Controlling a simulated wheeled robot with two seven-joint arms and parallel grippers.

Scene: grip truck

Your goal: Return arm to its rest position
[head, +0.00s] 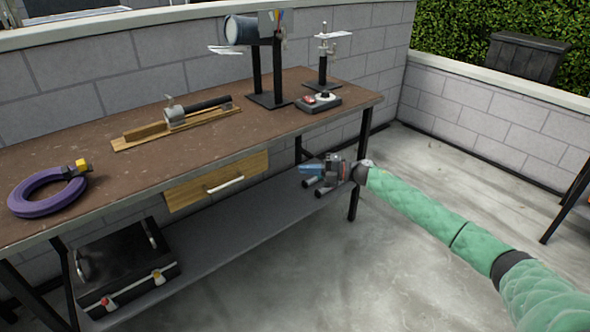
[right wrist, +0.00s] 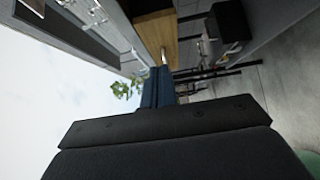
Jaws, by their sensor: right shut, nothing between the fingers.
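My right arm, in a green sleeve, comes in from the lower right of the head view. My right gripper (head: 318,180) is in front of the workbench's right part, below the level of its top and close to the front right leg. It is shut and empty. In the right wrist view the blue fingers of the gripper (right wrist: 157,88) show close together, partly hidden behind the dark gripper body. My left gripper is not in view.
A brown workbench (head: 90,150) carries a purple cable coil (head: 45,193), a wooden jig (head: 175,122) and a stand (head: 268,75). A wooden drawer (head: 217,181) is below the top. A black case (head: 125,262) lies on the lower shelf.

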